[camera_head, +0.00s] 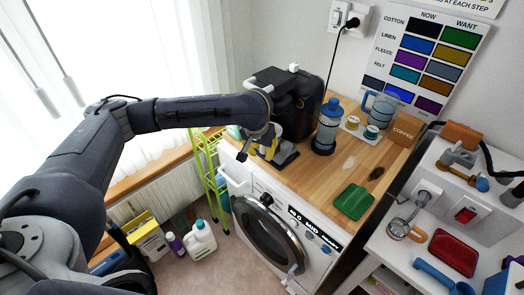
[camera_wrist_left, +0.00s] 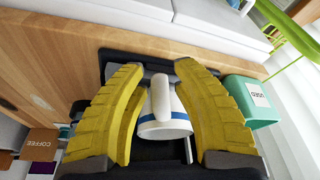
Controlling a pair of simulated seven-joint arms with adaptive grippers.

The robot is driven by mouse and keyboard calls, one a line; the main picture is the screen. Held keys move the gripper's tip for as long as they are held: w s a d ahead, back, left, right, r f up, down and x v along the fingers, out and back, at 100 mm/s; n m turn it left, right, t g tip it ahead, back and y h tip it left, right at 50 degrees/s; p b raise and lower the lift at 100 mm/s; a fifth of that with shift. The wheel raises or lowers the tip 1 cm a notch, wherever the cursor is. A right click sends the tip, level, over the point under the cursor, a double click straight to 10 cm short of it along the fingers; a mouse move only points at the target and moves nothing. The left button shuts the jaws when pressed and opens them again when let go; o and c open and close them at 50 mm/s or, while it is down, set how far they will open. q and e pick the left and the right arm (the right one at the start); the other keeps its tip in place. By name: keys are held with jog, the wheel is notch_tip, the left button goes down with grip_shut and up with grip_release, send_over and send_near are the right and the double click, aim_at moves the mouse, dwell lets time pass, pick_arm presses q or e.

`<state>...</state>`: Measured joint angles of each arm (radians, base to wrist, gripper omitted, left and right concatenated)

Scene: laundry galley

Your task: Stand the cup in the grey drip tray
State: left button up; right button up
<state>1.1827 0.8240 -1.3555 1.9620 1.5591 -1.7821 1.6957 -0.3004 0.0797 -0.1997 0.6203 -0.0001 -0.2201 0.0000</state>
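The white cup (camera_wrist_left: 165,128) with a blue band shows in the left wrist view, its pale handle (camera_wrist_left: 160,95) facing the camera. The yellow fingers of my left gripper (camera_wrist_left: 162,80) close in on both sides of it and appear to hold it. In the head view this gripper (camera_head: 262,148) is at the front of the black coffee machine, and the cup is hidden or too small to make out. The dark grey drip tray (camera_head: 286,158) lies at the machine's foot, below the gripper. Whether the cup touches it I cannot tell. My right gripper is not in view.
The black coffee machine (camera_head: 300,95) stands close behind the gripper. A blue bottle (camera_head: 327,128) stands right of the tray. A teal container (camera_wrist_left: 250,100) is beside the right finger. A green sponge-like block (camera_head: 353,201) lies on the wooden top (camera_head: 315,185), which has free room around it.

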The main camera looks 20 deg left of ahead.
pick_arm(q)
jog(key=v, duration=1.2)
dwell(0.4)
jog(key=s+d, duration=0.4)
jog(key=s, duration=0.5)
dwell(0.3)
jog(key=shift+s, duration=0.1)
dwell(0.4)
